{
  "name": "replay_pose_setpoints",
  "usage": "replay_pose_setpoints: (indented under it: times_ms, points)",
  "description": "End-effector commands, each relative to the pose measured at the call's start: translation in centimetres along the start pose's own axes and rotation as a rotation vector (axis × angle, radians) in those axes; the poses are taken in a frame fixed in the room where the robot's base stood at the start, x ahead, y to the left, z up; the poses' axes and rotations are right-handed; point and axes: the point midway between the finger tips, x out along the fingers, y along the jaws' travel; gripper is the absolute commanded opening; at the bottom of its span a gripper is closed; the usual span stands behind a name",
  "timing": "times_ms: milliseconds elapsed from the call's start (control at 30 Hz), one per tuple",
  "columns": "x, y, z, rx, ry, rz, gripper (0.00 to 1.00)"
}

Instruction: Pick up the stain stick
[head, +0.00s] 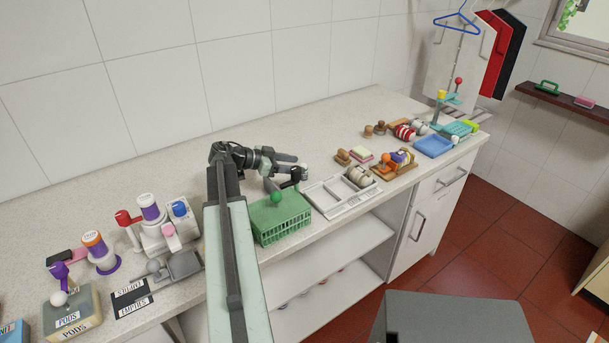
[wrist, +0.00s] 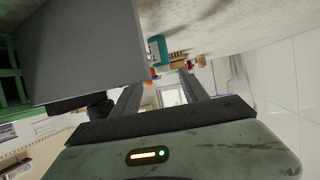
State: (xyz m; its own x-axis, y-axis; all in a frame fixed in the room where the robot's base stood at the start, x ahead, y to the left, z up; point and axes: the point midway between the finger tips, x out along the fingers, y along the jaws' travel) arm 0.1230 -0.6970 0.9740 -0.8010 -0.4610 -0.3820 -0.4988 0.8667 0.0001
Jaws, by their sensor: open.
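I cannot tell for sure which thing is the stain stick. Possible ones in the head view are an orange-topped white and purple container (head: 99,252) and a purple-banded white one (head: 151,211) in a white holder, both on the left part of the counter. My gripper (head: 295,178) is above the counter behind the green basket (head: 282,218), well to the right of both. In the wrist view my gripper (wrist: 162,92) is open, with nothing seen between the fingers. Neither container can be made out in the wrist view.
A white divided tray (head: 326,200) lies right of the basket, with soaps and brushes farther right. A box marked PODS (head: 72,318) and a grey tray (head: 184,264) stand at the left. A large grey block (wrist: 85,50) fills the upper left of the wrist view.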

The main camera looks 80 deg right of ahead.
Motion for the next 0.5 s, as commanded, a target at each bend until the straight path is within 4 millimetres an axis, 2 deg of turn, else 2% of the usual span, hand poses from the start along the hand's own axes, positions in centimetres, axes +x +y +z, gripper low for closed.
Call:
replay_pose_setpoints:
  times_ms: [100, 200, 433, 467, 500]
  points:
    - [2.4, -0.6, 0.9, 0.001, 0.0, 0.002, 0.52]
    - [4.0, -0.5, 0.7, 0.002, 0.0, 0.002, 0.52]
    - [4.4, -0.5, 0.4, 0.0, 0.0, 0.0, 0.52]
    - [4.4, -0.5, 0.4, 0.0, 0.0, 0.0, 0.46]
    - [4.4, -0.5, 0.4, 0.0, 0.0, 0.0, 0.35]
